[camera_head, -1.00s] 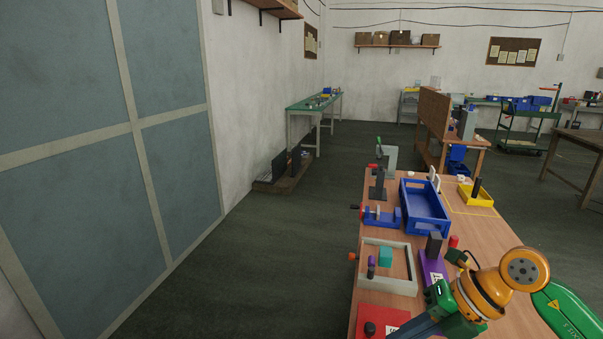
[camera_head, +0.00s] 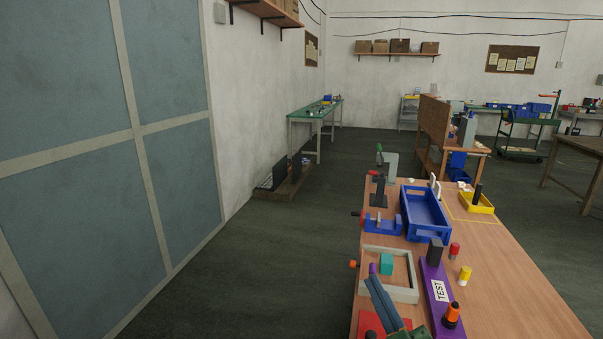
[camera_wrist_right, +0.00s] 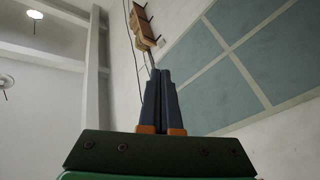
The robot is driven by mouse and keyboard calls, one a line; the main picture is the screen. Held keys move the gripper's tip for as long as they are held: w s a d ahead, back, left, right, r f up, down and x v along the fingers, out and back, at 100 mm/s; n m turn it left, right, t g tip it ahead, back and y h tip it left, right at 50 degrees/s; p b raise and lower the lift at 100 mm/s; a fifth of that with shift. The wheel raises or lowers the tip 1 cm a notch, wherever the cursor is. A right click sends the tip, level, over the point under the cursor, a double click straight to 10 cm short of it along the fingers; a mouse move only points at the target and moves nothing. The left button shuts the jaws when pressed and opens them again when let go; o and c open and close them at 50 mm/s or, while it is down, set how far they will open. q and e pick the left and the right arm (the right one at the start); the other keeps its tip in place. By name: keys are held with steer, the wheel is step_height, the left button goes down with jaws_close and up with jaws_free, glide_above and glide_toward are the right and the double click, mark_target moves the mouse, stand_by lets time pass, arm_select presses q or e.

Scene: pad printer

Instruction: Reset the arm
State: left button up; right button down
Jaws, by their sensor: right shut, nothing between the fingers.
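My right gripper (camera_head: 372,282) shows at the bottom of the head view, over the near left part of the wooden table (camera_head: 518,285). Its two grey-blue fingers lie together, shut and empty, and point up and away. In the right wrist view the gripper (camera_wrist_right: 160,74) also has its fingers together, with wall and ceiling behind and nothing between them. The rest of my right arm is mostly below the head view. My left gripper is not in view.
Near the gripper are a grey frame (camera_head: 407,294) with a teal block (camera_head: 387,263), a red plate and a purple TEST fixture (camera_head: 434,285). A blue tray (camera_head: 425,213) and yellow bin (camera_head: 476,204) stand farther back. The table's right part is clear.

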steer(key=s+d+f+m+g+h, duration=0.3)
steer(key=s+f+g, duration=0.15)
steer(key=f, duration=0.45)
steer(key=s+d+f+m+g+h, duration=0.3)
steer(key=s+f+m+g, duration=0.15)
steer(key=f, duration=0.45)
steer(key=s+a+f+g+y, duration=0.1)
steer(key=s+f+g, duration=0.3)
steer(key=s, duration=0.4)
steer(key=s+a+f+g+y, duration=0.1)
steer(key=s+f+g, duration=0.25)
steer(key=s, duration=0.35)
step_height(320, 180, down, 17)
steer(key=s+g, duration=0.1)
steer(key=s, duration=0.1)
steer(key=s+d+f+g, duration=0.1)
steer(key=s+d+f, duration=0.1)
steer(key=s+f, duration=0.8)
steer(key=shift+s+f+h, duration=0.3)
steer(key=shift+s+f, duration=0.1)
steer(key=shift+s, duration=0.65)
